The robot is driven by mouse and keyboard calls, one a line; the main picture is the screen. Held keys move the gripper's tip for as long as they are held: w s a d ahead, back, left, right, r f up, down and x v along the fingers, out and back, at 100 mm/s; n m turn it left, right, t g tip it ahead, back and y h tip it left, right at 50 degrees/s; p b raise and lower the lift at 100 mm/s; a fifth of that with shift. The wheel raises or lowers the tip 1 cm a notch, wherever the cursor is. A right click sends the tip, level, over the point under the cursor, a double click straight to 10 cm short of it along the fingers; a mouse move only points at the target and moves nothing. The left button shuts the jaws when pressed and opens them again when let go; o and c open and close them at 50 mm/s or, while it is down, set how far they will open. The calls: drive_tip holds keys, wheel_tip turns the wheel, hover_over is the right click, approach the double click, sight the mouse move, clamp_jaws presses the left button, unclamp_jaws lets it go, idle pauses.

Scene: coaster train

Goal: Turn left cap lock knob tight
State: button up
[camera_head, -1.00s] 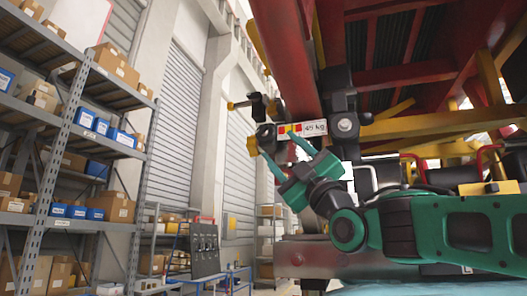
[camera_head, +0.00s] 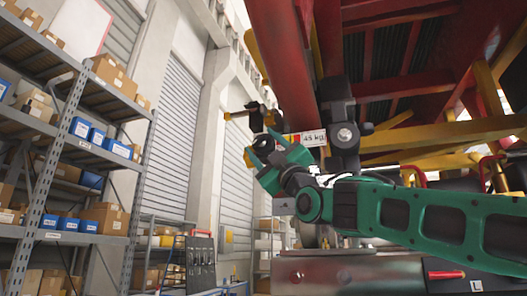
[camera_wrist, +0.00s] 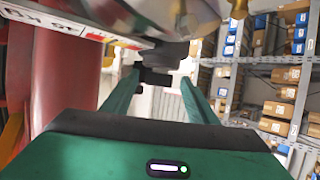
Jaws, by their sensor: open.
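I cannot tell for certain which part is the left cap lock knob. My gripper (camera_head: 261,146) is open, with its green fingers raised beside this fitting. In the wrist view, a dark stepped knob-like part (camera_wrist: 157,76) lies ahead between the open fingers (camera_wrist: 160,88). Contact cannot be made out. A blurred metal part with brass (camera_wrist: 238,8) shows above right.
The red beam (camera_head: 283,60) and a black bracket (camera_head: 342,125) are close to my gripper. A "45 kg" label (camera_head: 313,138) is on the beam end. A metal beam (camera_head: 350,275) lies below. Shelves with boxes (camera_head: 75,130) stand far left, with open room between.

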drive_tip(key=shift+w+a+r, duration=0.1)
drive_tip(key=shift+w+r, duration=0.05)
drive_tip(key=shift+r, duration=0.05)
drive_tip(key=shift+c, duration=0.3)
